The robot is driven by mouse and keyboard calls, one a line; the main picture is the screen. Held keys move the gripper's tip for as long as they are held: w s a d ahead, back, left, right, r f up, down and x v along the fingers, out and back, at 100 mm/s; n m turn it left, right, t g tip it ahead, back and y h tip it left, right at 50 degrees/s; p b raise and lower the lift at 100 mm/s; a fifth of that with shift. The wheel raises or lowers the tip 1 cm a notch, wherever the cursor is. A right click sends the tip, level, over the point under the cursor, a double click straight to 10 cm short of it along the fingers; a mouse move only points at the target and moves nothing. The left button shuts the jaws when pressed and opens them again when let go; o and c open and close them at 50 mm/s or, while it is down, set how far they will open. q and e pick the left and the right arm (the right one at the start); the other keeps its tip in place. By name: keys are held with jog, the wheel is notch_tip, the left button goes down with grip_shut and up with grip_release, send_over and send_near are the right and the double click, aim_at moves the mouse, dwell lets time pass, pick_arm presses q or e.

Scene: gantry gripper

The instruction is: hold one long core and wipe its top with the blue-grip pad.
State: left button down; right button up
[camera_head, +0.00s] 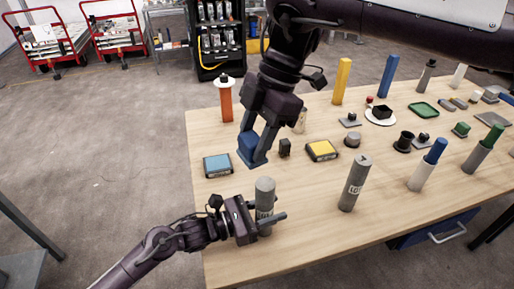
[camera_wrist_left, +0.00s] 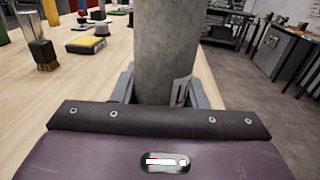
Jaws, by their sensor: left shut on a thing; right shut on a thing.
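A long grey core (camera_head: 265,188) stands upright near the table's front left edge. My left gripper (camera_head: 266,219) is shut around its lower part. The core fills the middle of the left wrist view (camera_wrist_left: 166,45), with a small label facing the camera; its top is cut off there. My right gripper (camera_head: 259,146) is shut on the blue-grip pad (camera_head: 248,150), behind and above the core, apart from it. The pad's underside is hidden. Another grey core with a label (camera_head: 354,184) stands to the right.
A blue-topped block (camera_head: 217,164), a dark brush-like piece (camera_head: 285,147) and a yellow-topped block (camera_head: 321,150) lie behind the held core. An orange bottle (camera_head: 225,102) stands at the back left. Bare wood (camera_head: 310,205) lies between the two cores.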

pick_arm(q)
jog(key=c, duration=0.8)
grip_release()
jog(key=shift+o, duration=0.2)
jog(key=v, duration=1.2)
